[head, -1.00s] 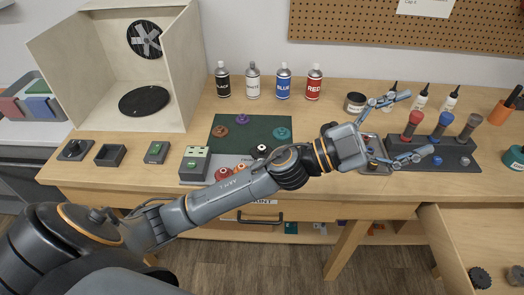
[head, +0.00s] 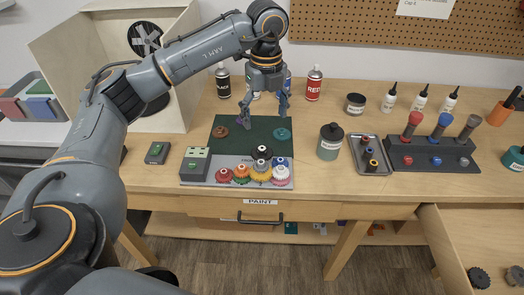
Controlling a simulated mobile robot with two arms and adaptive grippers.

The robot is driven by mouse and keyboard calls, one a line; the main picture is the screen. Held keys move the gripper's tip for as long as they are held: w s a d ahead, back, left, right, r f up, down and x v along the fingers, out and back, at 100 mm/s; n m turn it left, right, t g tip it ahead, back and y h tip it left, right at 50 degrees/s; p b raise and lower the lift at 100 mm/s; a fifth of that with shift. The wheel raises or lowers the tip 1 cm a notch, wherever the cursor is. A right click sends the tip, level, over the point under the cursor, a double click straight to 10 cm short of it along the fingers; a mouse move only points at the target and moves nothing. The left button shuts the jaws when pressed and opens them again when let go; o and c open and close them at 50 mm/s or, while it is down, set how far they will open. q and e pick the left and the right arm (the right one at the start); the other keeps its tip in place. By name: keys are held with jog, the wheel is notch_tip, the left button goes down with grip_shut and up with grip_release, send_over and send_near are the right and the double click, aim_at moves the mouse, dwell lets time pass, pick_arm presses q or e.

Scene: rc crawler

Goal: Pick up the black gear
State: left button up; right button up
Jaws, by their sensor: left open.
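My left gripper (head: 264,108) is open and empty, pointing down above the back of the green mat (head: 233,127). In front of it, a small black gear-like piece (head: 262,152) sits among coloured gears, with another dark part (head: 261,165) just below it, over a yellow gear (head: 260,174). The gripper is apart from them. A dark toothed gear (head: 480,278) lies in the open drawer at the bottom right, with a second dark gear (head: 515,276) at the picture's edge. My right gripper is not in view.
Red, green and orange gears stand beside the yellow one, with white and pink ones at right. A grey-green jar (head: 330,142) and a metal tray (head: 370,156) stand to the right. Spray cans (head: 313,84) stand behind the gripper. The open drawer (head: 450,250) juts out at lower right.

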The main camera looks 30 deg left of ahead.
pick_arm(q)
jog(key=p, duration=0.1)
send_over(263, 150)
jog(key=f, duration=0.6)
jog(key=shift+d+f, duration=0.15)
jog(key=shift+d, duration=0.2)
jog(key=f+p, duration=0.1)
jog(key=f, duration=0.1)
jog(key=f+p, duration=0.1)
jog(key=f, duration=0.1)
jog(key=shift+a, duration=0.4)
jog(key=shift+w+f, duration=0.1)
jog(key=shift+f, duration=0.55)
jog(key=c, duration=1.7)
